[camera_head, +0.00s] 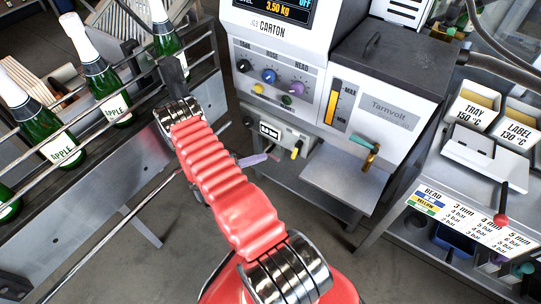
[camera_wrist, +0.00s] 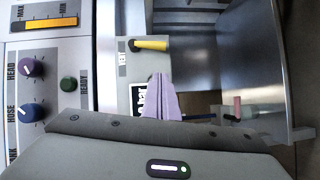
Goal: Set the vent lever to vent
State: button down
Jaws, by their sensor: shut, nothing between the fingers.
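The vent lever (camera_head: 297,149) is a small yellow handle on the white box (camera_head: 272,149) under the carton machine, and it points downward in the head view. In the wrist view the yellow lever (camera_wrist: 152,45) runs rightward from a dark pivot, with a small sideways label beside it. My gripper (camera_head: 265,157) shows lavender fingers behind my red arm, just left of the lever. In the wrist view my gripper (camera_wrist: 160,78) is shut and empty, with its tips a little below the lever and apart from it. The fingers partly hide a dark display on the box.
The machine's knobs (camera_head: 269,75) sit above the box. A tap with a teal handle (camera_head: 361,141) is to its right, over a metal shelf (camera_head: 343,182). Railed bottles (camera_head: 105,86) stand at left. A side bench with a red-knobbed lever (camera_head: 502,219) is at right.

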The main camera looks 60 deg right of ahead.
jog(key=shift+v, duration=1.7)
jog(key=shift+f, duration=0.1)
